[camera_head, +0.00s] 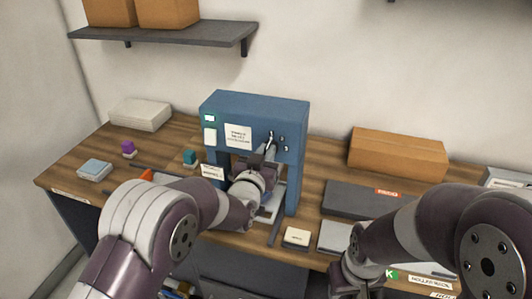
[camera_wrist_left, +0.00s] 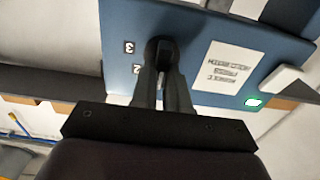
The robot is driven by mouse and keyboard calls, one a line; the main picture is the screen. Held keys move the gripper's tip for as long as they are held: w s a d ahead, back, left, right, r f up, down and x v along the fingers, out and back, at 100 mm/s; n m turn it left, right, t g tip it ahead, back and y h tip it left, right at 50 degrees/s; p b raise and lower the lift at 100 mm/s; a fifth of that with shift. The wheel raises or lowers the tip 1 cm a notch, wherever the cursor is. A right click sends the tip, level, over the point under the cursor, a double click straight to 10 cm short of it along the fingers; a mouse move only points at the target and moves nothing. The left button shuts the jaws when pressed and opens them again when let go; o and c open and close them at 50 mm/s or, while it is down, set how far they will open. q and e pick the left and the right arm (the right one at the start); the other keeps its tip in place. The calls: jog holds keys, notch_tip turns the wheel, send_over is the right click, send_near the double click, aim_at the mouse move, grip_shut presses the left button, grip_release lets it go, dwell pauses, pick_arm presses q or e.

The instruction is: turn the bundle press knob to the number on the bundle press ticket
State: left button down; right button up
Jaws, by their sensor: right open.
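The blue bundle press (camera_head: 225,107) stands at the back of the wooden table. A white ticket (camera_head: 238,135) is on its front; the print is too small to read. It also shows upside down in the left wrist view (camera_wrist_left: 224,66). The black knob (camera_wrist_left: 159,48) has a 3 and a 2 beside it on the panel. My left gripper (camera_head: 268,148) is at the press front, its fingers closed on the knob, as the left wrist view (camera_wrist_left: 161,72) shows. My right gripper (camera_head: 347,287) is low at the bottom edge, partly cut off, open and away from the press.
A brown box (camera_head: 397,155) and a dark flat case (camera_head: 360,200) are right of the press. Teal (camera_head: 190,156) and purple (camera_head: 128,147) pieces are to the left. A shelf (camera_head: 170,37) hangs above.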

dwell(0.3)
pick_arm(q)
jog(key=shift+s+d+m+b, duration=0.1)
jog(key=shift+d+m+b, duration=0.1)
jog(key=shift+m+b, duration=1.75)
jog(key=shift+d+m+b, duration=0.15)
jog(key=shift+m+b, duration=1.3)
jog(key=shift+m, duration=0.9)
jog(key=c, duration=1.1)
grip_release()
jog(key=shift+f, duration=0.1)
